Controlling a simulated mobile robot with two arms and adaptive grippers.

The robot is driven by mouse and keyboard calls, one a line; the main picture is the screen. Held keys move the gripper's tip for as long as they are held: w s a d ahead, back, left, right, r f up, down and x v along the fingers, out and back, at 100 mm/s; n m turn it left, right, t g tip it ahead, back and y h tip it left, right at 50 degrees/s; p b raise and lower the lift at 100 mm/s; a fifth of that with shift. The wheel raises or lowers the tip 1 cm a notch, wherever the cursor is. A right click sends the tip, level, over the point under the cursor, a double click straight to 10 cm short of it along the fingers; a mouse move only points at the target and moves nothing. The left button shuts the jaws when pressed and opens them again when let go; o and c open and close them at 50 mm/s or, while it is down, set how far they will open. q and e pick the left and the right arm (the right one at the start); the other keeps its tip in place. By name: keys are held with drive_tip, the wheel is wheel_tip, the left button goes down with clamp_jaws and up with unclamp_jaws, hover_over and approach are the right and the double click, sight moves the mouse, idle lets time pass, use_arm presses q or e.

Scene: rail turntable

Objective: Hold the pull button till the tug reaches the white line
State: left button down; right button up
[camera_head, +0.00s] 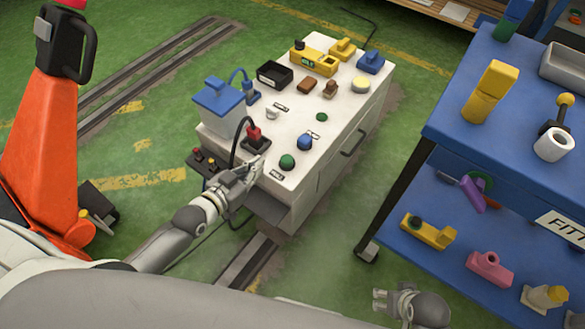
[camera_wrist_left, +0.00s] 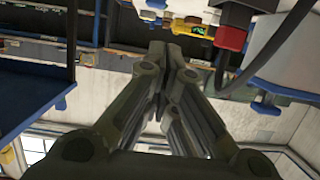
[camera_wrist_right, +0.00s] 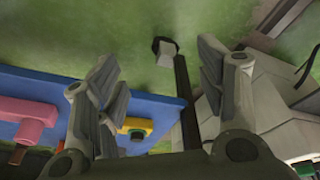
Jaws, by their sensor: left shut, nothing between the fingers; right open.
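A white control cabinet (camera_head: 335,135) carries a green button (camera_head: 287,161), a blue button (camera_head: 305,142), another green button (camera_head: 321,117) and a pale knob (camera_head: 272,113). Their labels are too small to read, so I cannot tell which is the pull button. My left gripper (camera_head: 257,166) is shut and empty at the cabinet's near edge, left of the nearer green button and apparently apart from it. Its closed fingers show in the left wrist view (camera_wrist_left: 164,55). My right gripper (camera_head: 379,300) is open and empty, low at the bottom right. I cannot make out the tug or white line.
A red-topped connector (camera_head: 254,136) with a black cable stands just beyond my left gripper. A blue-lidded box (camera_head: 219,97) is at the cabinet's left. A blue shelf cart (camera_head: 455,138) stands right, an orange machine (camera_head: 40,150) left. Rails (camera_head: 150,78) cross the green floor.

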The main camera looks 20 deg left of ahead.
use_arm(q)
drive_tip(key=shift+d+r+h, duration=0.3)
drive_tip(key=shift+d+r, duration=0.3)
use_arm(e)
drive_tip(key=shift+s+d+r, duration=0.15)
drive_tip(key=shift+s+r, duration=0.05)
drive_tip(key=shift+s, duration=0.05)
use_arm(q)
drive_tip(key=shift+w, duration=0.15)
drive_tip(key=b, duration=0.4)
hover_over(287, 160)
drive_tip(key=s, duration=0.1)
drive_tip(key=f, duration=0.4)
drive_tip(key=shift+s+a+f, duration=0.15)
drive_tip(key=shift+a+f, duration=0.2)
drive_tip(key=shift+a, duration=0.05)
drive_tip(key=shift+f, duration=0.9)
use_arm(e)
drive_tip(key=w+v, duration=0.1)
drive_tip(key=v, duration=0.9)
drive_tip(key=shift+t, duration=0.4)
drive_tip(key=shift+d+r, duration=0.1)
drive_tip(key=shift+r, duration=0.05)
